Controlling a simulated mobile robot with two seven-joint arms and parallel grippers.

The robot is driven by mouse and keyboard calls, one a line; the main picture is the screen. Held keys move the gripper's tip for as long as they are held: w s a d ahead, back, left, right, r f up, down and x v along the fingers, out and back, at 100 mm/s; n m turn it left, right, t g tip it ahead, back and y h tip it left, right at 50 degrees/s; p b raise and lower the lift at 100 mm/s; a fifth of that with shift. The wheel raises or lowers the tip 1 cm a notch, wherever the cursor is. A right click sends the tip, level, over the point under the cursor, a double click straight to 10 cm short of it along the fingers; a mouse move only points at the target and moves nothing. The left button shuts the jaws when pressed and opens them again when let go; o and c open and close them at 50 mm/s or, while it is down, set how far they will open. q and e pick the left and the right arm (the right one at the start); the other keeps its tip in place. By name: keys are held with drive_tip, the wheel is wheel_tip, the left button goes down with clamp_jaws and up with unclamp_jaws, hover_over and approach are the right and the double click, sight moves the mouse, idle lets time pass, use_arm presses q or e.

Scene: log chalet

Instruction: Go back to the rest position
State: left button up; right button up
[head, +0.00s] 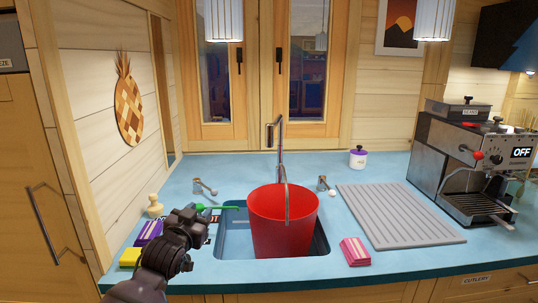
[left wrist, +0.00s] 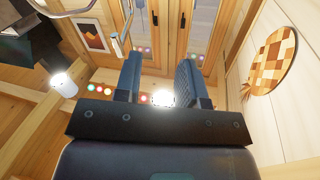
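My left gripper (head: 192,222) is raised over the left end of the blue counter, left of the sink (head: 318,240). In the left wrist view its two fingers (left wrist: 159,82) stand apart with nothing between them. The tip points up toward the window and ceiling in that view. My right gripper is in neither view. A red bucket (head: 283,225) stands upright in the sink below the tap (head: 281,140), apart from my left gripper.
Close to my left gripper are a green-handled item (head: 222,207), a purple box (head: 148,232), a yellow sponge (head: 130,257) and a wooden-handled item (head: 154,206). Pink sponges (head: 355,252), a grey drying mat (head: 400,216) and a coffee machine (head: 475,165) are at right.

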use_arm(q)
drive_tip(key=s+a+f+n+g+y+b, duration=0.1)
drive_tip(key=s+a+f+g, duration=0.1)
drive_tip(key=s+f, duration=0.9)
drive_tip(key=s+a+f+n+g+y+b, duration=0.1)
drive_tip(key=s+a+f, duration=0.3)
drive_tip(key=s+f, duration=0.8)
drive_tip(key=s+a+f+n+g+y+b, duration=0.1)
drive_tip(key=s+a+f+g+b, duration=0.1)
drive_tip(key=s+f, duration=1)
drive_tip(key=s+a+g, duration=0.1)
drive_tip(key=s, duration=0.3)
drive_tip(key=shift+a+n+g, duration=0.2)
drive_tip(key=shift+n+g, duration=0.1)
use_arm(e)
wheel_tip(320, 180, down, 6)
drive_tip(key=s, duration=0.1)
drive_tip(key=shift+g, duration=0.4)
use_arm(q)
drive_tip(key=shift+s, duration=0.1)
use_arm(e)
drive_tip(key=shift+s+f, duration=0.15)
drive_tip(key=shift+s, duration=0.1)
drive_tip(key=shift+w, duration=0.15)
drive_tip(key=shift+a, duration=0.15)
